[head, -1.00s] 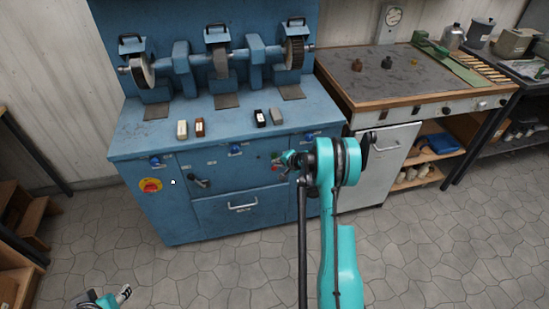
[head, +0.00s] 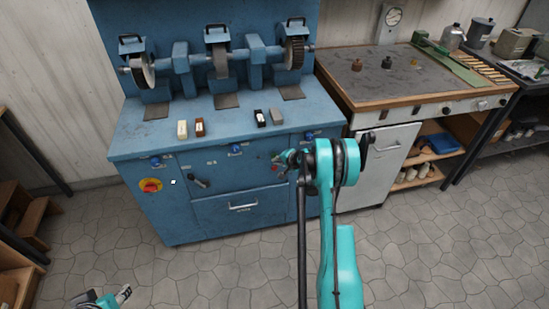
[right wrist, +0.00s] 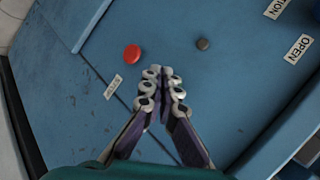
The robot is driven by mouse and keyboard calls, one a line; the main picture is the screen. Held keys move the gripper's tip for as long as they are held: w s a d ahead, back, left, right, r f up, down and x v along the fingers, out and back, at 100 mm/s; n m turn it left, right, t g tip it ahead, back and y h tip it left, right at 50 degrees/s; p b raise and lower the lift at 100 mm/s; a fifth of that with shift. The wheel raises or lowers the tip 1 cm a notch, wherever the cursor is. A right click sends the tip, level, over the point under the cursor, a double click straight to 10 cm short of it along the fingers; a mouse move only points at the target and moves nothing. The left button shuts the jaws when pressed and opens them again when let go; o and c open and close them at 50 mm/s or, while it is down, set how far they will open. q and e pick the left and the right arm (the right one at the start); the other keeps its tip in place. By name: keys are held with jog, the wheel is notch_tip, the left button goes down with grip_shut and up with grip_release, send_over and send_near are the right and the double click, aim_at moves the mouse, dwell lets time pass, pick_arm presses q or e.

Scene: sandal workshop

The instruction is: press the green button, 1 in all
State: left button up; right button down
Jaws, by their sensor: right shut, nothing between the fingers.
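My right gripper (head: 283,159) is in front of the upper right of the blue machine's front (head: 225,180). In the right wrist view its fingers (right wrist: 163,74) are shut together, empty, and point at the blue panel. A round red button (right wrist: 132,53) is just left of the fingertips. A small dark round knob (right wrist: 203,44) is to their right. I cannot make out a green button; the fingers hide the panel between and below these two. I cannot tell whether the fingertips touch the panel. My left gripper (head: 124,293) is low at the left, away from the machine.
Grinding wheels (head: 220,64) stand on the blue machine, with small blocks (head: 182,130) on its top. A red and yellow switch (head: 151,185) is at its front left. A workbench (head: 385,80) adjoins on the right. The floor in front is clear.

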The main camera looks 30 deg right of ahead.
jog(key=shift+w+d, duration=0.1)
jog(key=shift+w, duration=0.35)
dwell(0.5)
jog(key=shift+s, duration=0.15)
jog(key=shift+s+a, duration=0.25)
jog(key=shift+s, duration=0.45)
jog(key=shift+s+a, duration=0.25)
jog(key=shift+s, duration=0.55)
jog(key=shift+s+a, duration=0.3)
jog(key=shift+s, duration=0.5)
jog(key=shift+s+a, duration=0.25)
jog(key=shift+s, duration=0.55)
